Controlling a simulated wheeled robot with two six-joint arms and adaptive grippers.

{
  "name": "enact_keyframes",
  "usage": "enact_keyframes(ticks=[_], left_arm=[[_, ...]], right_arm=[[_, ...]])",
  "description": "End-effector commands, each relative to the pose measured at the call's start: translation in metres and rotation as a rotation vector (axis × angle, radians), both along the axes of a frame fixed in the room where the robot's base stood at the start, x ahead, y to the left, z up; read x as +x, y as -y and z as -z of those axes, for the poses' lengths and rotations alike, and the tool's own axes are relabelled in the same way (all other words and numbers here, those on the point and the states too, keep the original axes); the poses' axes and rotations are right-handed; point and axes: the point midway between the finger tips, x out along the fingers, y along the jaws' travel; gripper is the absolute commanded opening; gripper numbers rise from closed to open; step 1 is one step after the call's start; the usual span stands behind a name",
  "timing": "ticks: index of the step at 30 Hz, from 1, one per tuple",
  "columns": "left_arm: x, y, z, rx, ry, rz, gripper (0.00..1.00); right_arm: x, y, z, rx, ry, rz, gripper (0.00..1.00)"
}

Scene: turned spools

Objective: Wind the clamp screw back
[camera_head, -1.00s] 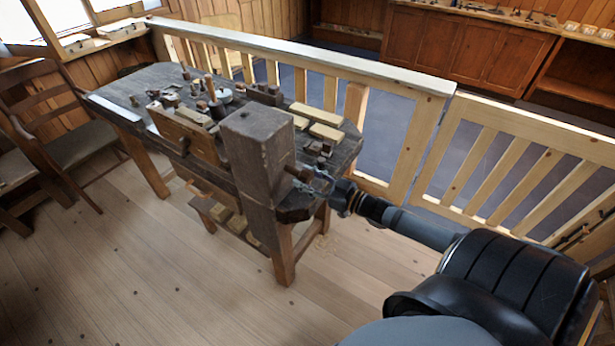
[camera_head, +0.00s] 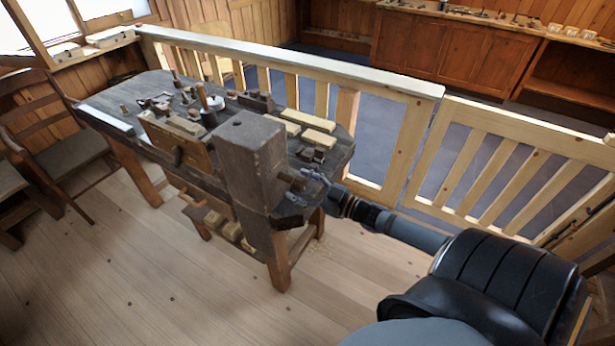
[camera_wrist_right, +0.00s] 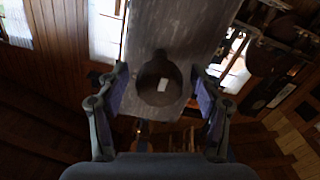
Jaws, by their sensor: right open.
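The clamp screw (camera_head: 288,178) sticks out of the right face of a thick grey wooden post (camera_head: 247,150) at the end of the dark workbench. In the right wrist view the screw's dark round end (camera_wrist_right: 158,88) faces the camera, in front of the grey post (camera_wrist_right: 178,25). My right gripper (camera_head: 310,186) is at the screw's outer end. Its two fingers (camera_wrist_right: 159,72) are spread, one on each side of the screw end, with a gap on both sides. My left gripper is not in view.
The workbench (camera_head: 106,122) carries a wooden plank jaw (camera_head: 178,145), pale wooden blocks (camera_head: 305,119) and several small tools. A wooden railing (camera_head: 300,62) runs close behind it. A chair (camera_head: 60,150) stands at the left. The floor in front is clear.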

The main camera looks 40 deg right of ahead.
Motion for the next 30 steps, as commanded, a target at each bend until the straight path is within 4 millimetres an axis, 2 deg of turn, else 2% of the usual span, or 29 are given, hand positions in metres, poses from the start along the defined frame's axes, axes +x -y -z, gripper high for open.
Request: enact_keyframes(ticks=[15,20,30], left_arm=[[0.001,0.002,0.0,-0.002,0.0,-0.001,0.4],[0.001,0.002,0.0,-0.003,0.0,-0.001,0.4],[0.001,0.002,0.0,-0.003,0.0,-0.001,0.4]], right_arm=[[-0.058,0.022,0.001,-0.003,-0.006,-0.009,0.66],[-0.066,0.027,0.001,-0.001,-0.002,-0.002,0.66],[-0.066,0.028,0.0,0.001,0.0,0.001,0.66]])
